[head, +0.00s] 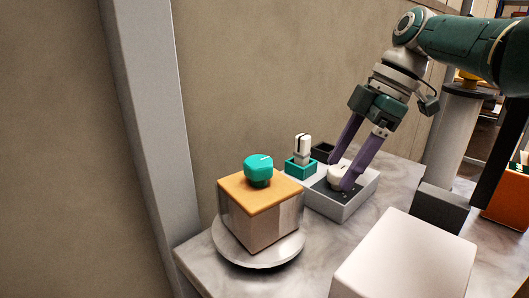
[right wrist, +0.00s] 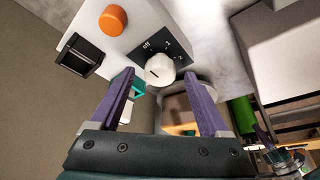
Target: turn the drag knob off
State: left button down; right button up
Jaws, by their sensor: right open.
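A white knob (head: 336,174) sits on a dark panel on top of a grey control box (head: 350,203). In the right wrist view the knob (right wrist: 159,70) carries a short dark mark, and small white lettering that seems to read "off" stands beside it. I cannot tell which setting the mark points to. My right gripper (head: 341,174) reaches down from the upper right, its purple fingers open on either side of the knob. In the right wrist view the knob lies between the fingertips (right wrist: 158,74); contact cannot be told.
A white block (head: 405,262) stands in front right.

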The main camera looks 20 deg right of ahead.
jog(key=p+v, duration=0.1)
jog(key=v, duration=0.8)
jog(key=shift+d+r, duration=0.2)
jog(key=shift+r, duration=0.1)
jog(key=shift+s, duration=0.1)
